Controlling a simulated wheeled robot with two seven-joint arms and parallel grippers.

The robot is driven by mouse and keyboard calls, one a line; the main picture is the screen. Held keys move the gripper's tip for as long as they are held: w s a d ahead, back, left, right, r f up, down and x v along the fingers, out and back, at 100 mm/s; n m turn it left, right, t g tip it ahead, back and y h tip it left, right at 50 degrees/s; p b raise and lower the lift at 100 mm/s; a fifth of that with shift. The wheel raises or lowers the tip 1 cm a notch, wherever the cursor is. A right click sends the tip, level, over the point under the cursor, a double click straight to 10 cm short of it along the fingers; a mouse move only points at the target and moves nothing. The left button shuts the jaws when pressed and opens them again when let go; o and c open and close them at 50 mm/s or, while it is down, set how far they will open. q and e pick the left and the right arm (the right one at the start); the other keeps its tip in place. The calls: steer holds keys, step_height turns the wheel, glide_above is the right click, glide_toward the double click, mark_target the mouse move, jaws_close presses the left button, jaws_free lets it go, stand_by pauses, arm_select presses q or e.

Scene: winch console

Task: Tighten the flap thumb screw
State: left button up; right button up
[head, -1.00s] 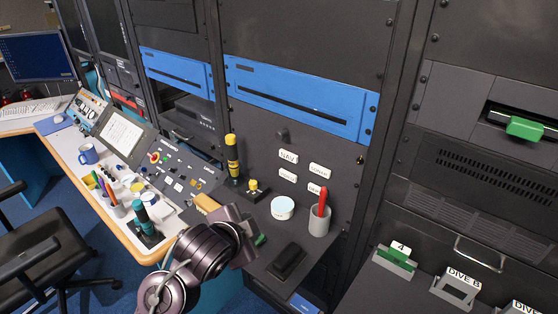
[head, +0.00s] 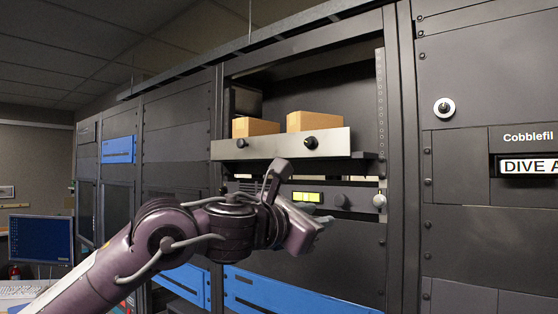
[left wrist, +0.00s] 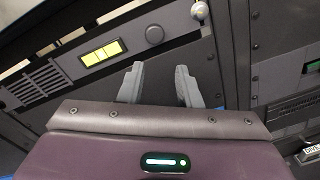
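A small pale round knob (head: 379,201) sits at the right edge of the rack unit. It also shows at the top of the left wrist view (left wrist: 199,10). A light metal flap panel (head: 224,150) above carries two black knobs (head: 310,142). Another knob with a pale ring (head: 444,107) is on the dark panel to the right. I cannot tell for sure which one is the flap thumb screw. My left gripper (head: 318,226) is in front of the rack, apart from these knobs. In the left wrist view its two grey fingers (left wrist: 158,82) are apart with nothing between them.
The rack unit has a lit yellow-green display (head: 307,197) and a black dial (head: 341,200). Two brown boxes (head: 315,121) stand on the shelf behind the flap panel. Blue panels (head: 290,294) lie below. A monitor (head: 40,239) is far left.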

mark_target(307, 142)
arm_select(q)
steer(key=s+a+r+m+t, duration=0.1)
steer(key=s+a+r+m, duration=0.15)
steer(key=r, duration=0.45)
steer(key=s+a+r+m, duration=0.1)
steer(key=a+r+m, duration=0.3)
steer(key=r, duration=0.2)
steer(key=shift+n, duration=0.25)
steer(key=p+x, duration=0.1)
steer(key=x, duration=0.1)
steer(key=p+x, duration=0.1)
steer(key=x, duration=0.1)
steer(key=p+x, duration=0.1)
steer(key=shift+w+d+r, duration=0.25)
steer(key=shift+d+r, duration=0.05)
steer(key=shift+d, duration=0.05)
steer(key=shift+w+d+p, duration=0.3)
steer(key=shift+w+p, duration=0.15)
steer(key=shift+p, duration=0.05)
steer(key=shift+w+d+f, duration=0.15)
steer(key=shift+w+d, duration=0.05)
steer(key=shift+w, duration=0.1)
jaws_close()
